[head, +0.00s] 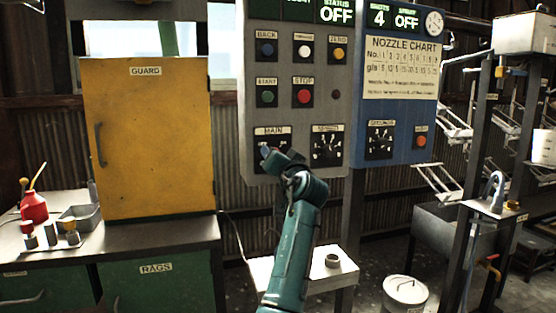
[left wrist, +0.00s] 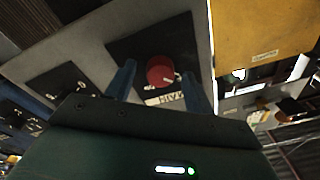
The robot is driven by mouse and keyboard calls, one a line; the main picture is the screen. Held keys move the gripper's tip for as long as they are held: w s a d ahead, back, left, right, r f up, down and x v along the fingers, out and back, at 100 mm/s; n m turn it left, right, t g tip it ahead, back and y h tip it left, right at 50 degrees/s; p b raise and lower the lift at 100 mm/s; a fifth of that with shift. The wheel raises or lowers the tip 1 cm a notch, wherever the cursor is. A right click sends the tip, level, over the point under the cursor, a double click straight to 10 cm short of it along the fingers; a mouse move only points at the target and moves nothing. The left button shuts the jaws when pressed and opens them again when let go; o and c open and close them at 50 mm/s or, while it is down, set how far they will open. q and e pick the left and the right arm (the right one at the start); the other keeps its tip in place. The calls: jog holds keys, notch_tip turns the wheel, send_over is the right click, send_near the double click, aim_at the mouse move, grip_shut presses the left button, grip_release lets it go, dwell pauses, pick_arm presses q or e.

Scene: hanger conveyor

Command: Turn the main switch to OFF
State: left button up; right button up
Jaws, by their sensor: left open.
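The main switch (head: 270,141) sits on a dark plate low on the grey control panel, under a MAIN label. In the head view my left gripper (head: 267,153) covers its knob. In the left wrist view the red round knob (left wrist: 160,70) shows with a white pointer mark, upside down above its label. My left gripper is open, with one blue-grey finger on each side of the knob. A gap shows between the fingers and the knob, and I cannot tell how deep they reach. The switch's position marks are too blurred to read. My right gripper is not in view.
Beside the main switch is another dial (head: 326,147). Above are START and STOP buttons (head: 303,95) and a STATUS OFF display (head: 337,15). A blue panel (head: 396,110) adjoins on the right. The yellow guard door (head: 147,140) stands left, above a bench (head: 150,236).

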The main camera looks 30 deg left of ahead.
pick_arm(q)
jog(key=v, duration=1.3)
jog(key=shift+s, duration=0.1)
